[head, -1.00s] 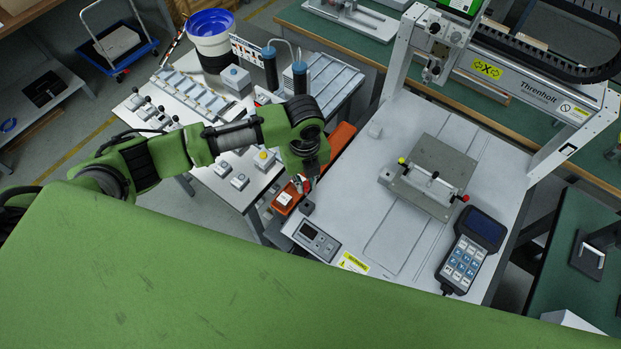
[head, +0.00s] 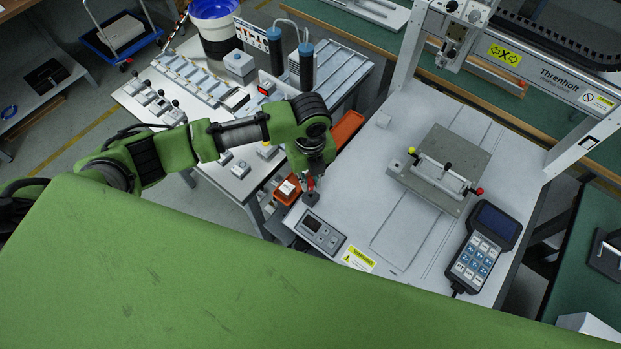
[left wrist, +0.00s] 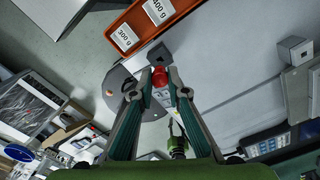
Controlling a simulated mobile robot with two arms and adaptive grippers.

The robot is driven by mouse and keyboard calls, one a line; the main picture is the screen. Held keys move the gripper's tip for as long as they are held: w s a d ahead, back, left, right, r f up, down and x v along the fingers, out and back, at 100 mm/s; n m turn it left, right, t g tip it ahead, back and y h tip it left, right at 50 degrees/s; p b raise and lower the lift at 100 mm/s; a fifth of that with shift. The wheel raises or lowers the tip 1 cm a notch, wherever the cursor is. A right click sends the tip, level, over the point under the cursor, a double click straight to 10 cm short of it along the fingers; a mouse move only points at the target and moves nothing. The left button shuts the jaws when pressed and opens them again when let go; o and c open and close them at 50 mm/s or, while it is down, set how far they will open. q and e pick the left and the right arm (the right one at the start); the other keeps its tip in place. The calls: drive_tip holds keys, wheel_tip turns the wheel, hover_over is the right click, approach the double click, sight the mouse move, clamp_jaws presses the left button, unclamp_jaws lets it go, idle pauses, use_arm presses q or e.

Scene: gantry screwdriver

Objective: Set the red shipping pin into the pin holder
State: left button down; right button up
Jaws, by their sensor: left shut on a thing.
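The red shipping pin (left wrist: 160,77) is between the fingertips of my left gripper (left wrist: 161,84), which is shut on it. The pin holder looks to be the small dark block (left wrist: 158,54) just beyond the fingertips in the left wrist view. In the head view this dark block (head: 311,198) stands at the near left corner of the white machine table, and my left gripper (head: 312,183) is right at it. A gap between pin and block is too small to judge.
An orange bin (left wrist: 136,28) with weight labels lies beside the dark block. A control box (head: 319,231) and warning label sit close to it. A plate fixture (head: 440,170), a handheld keypad (head: 482,250) and a small grey block (head: 383,120) are on the machine table (head: 400,235).

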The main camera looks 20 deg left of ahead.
sight(310, 188)
use_arm(q)
drive_tip(key=shift+p, duration=0.75)
idle(1.1)
drive_tip(key=shift+f+b, duration=1.1)
drive_tip(key=shift+f, duration=1.05)
drive_tip(key=c, duration=1.9)
unclamp_jaws()
wheel_tip(310, 188, up, 12)
drive_tip(key=shift+r, duration=0.1)
drive_tip(key=shift+s, duration=0.1)
